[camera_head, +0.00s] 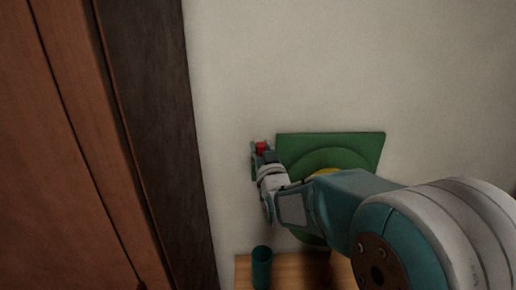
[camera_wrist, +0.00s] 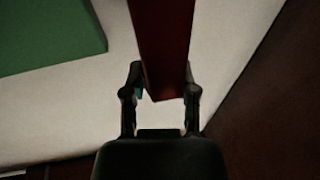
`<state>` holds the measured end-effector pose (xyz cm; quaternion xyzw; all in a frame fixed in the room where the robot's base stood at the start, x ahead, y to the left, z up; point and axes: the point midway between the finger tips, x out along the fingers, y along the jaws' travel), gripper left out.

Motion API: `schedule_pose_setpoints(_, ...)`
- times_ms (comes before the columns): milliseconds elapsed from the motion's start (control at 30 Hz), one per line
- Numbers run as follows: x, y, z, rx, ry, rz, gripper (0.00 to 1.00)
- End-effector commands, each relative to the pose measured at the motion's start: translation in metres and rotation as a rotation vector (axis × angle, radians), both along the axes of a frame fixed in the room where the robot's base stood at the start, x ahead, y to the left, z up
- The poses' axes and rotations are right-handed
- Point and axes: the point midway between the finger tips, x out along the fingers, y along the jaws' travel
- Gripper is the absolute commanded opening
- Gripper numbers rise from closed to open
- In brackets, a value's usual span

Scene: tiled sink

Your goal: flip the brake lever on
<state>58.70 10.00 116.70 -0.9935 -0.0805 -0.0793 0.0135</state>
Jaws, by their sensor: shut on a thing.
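The brake lever (camera_head: 261,146) shows as a small red piece by the wall, just left of a green square panel (camera_head: 364,146). In the wrist view the lever (camera_wrist: 162,40) is a dark red bar that comes down from the top edge between the two fingers. My gripper (camera_head: 264,157) is at the lever in the head view. In the wrist view my gripper (camera_wrist: 162,88) is shut on the bar, with one finger on each side. My gripper and arm hide the lever's lower part and mount in the head view.
A wooden surface (camera_head: 246,270) with a dark green cup (camera_head: 261,266) lies below the panel. A yellow part (camera_head: 326,172) shows at the panel's middle, partly behind my arm. A reddish-brown wooden door (camera_head: 60,140) with a dark frame (camera_head: 150,130) stands left. Bare wall (camera_head: 230,70) lies above.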

Motion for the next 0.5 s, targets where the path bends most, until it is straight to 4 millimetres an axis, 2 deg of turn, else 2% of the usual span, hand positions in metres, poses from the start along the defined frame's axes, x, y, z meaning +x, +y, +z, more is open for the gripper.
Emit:
schedule_pose_setpoints(33, 0.0007, -0.0004, 0.0074, 0.005, -0.018, -0.001, 0.0)
schedule_pose_setpoints(267, 0.0006, -0.0006, 0.0074, 0.004, -0.019, -0.001, 0.0)
schedule_pose_setpoints(300, 0.0007, -0.0007, 0.0074, 0.004, -0.019, -0.001, 0.42)
schedule_pose_setpoints(367, 0.0006, -0.0007, 0.0073, 0.004, -0.018, -0.001, 0.69)
schedule_pose_setpoints(400, 0.0006, -0.0007, 0.0064, 0.004, -0.016, -0.001, 0.73)
schedule_pose_setpoints(500, 0.0009, -0.0005, 0.0044, 0.003, -0.012, -0.001, 0.73)
